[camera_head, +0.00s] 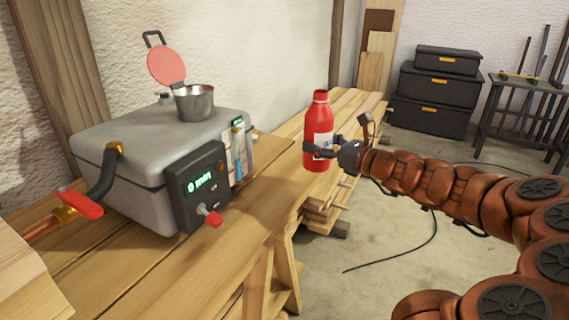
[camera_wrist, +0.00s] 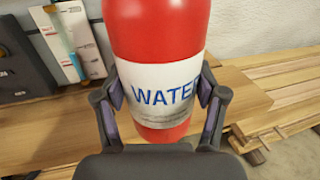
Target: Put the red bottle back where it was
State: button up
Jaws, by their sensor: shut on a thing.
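The red bottle (camera_head: 318,128) is upright, with a white label that reads "WATE" and a partly hidden letter in the wrist view (camera_wrist: 155,30). My gripper (camera_head: 328,150) is shut on the bottle at label height. In the wrist view my gripper's two fingers (camera_wrist: 160,100) press on either side of the label. In the head view the bottle is at the right edge of the wooden bench (camera_head: 215,255). I cannot tell whether its base touches the wood or hangs just above it.
A grey steam box (camera_head: 140,150) with a metal cup (camera_head: 194,103), an open red lid (camera_head: 166,66) and a red-handled valve (camera_head: 80,204) stands on the bench, left of the bottle. Stacked planks (camera_head: 345,110) lie behind the bottle. Black toolboxes (camera_head: 436,90) stand at the back right.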

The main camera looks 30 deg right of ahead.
jog(key=shift+w+d+f, duration=0.1)
jog(key=shift+w+d, duration=0.2)
jog(key=shift+w, duration=0.25)
jog(key=w+f+b, duration=0.1)
jog(key=w, duration=0.4)
jog(key=w+d+f+b, duration=0.1)
jog(key=w+f+b, duration=0.1)
jog(key=w, duration=0.3)
jog(key=w+d+f+b, duration=0.1)
jog(key=w+f, duration=0.1)
jog(key=w, duration=0.3)
jog(key=shift+b, duration=0.3)
jog(key=shift+r, duration=0.1)
jog(key=o, duration=1.3)
jog(key=shift+c, duration=0.2)
